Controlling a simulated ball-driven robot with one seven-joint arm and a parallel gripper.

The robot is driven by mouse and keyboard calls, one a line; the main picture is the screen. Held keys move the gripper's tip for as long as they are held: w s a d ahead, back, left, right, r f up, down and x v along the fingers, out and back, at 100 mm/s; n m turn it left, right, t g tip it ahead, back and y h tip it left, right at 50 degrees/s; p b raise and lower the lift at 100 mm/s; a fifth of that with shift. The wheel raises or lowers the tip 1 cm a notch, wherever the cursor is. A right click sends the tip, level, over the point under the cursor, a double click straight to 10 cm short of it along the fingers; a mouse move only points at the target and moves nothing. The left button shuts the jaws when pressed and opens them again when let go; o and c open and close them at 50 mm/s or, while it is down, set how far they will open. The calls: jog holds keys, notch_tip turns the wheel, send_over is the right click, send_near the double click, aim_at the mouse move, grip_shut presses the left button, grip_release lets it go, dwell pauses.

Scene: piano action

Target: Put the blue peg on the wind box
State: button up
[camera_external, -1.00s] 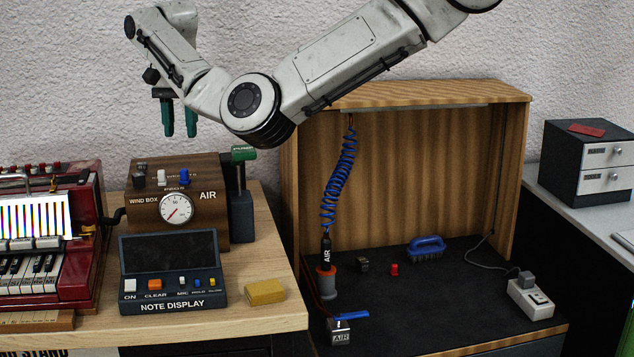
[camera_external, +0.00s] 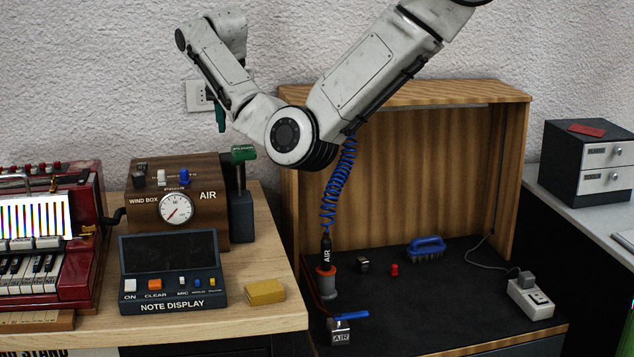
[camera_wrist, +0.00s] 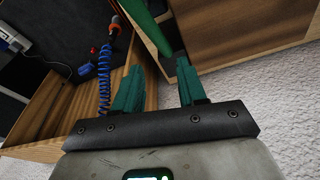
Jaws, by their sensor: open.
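The wind box (camera_external: 150,207) is a brown wooden box with a round dial, standing on the light wood bench at left. A small blue peg-like piece (camera_external: 184,176) stands on its top, near a white one and dark ones. My gripper (camera_wrist: 158,66) has two green fingers, spread apart with nothing between them. In the external view a green finger of my gripper (camera_external: 221,118) hangs above and right of the wind box, well clear of it; the other finger is not clearly seen there. The blue piece is not identifiable in the wrist view.
A post with a green handle (camera_external: 243,153) stands just right of the wind box. The note display (camera_external: 172,270) and a yellow block (camera_external: 264,291) are in front. A blue coiled hose (camera_external: 338,185) hangs in the wooden cabinet (camera_external: 420,92), with a blue brush (camera_external: 426,248) inside.

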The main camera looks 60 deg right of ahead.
jog(key=s+d+f+n+h, duration=0.1)
jog(key=s+d+f+n, duration=0.3)
jog(key=s, duration=0.3)
jog(key=s+d+f+n, duration=0.1)
jog(key=s+d+f, duration=0.4)
jog(key=s, duration=0.1)
jog(key=s+a+f+n+y, duration=0.1)
jog(key=s+a+f+n, duration=0.2)
jog(key=s, duration=0.6)
jog(key=s+a+f+n+y, duration=0.2)
jog(key=s+a+f+n, duration=0.1)
jog(key=s, duration=0.5)
jog(key=shift+s+a+f, duration=0.2)
jog(key=shift+s+a, duration=0.2)
jog(key=shift+a, duration=0.45)
